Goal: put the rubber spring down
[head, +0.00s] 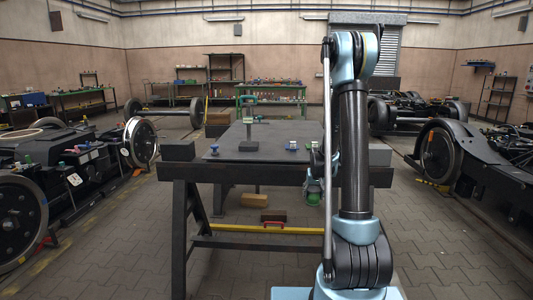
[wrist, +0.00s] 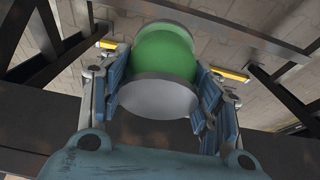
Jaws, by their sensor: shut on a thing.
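The rubber spring (wrist: 164,55) is a green rounded body between two grey end plates. In the wrist view it sits between the blue-padded fingers of my gripper (wrist: 160,78), which is shut on it. In the head view my gripper (head: 314,184) hangs beside my arm, at the front edge of the dark work table (head: 240,158). The green of the spring shows low in it, below the level of the table top. My arm hides part of the table's right side.
Below are a tan block (head: 254,200) and a yellow bar (head: 268,229). Wheeled bogies flank the table on the left (head: 80,165) and right (head: 470,165).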

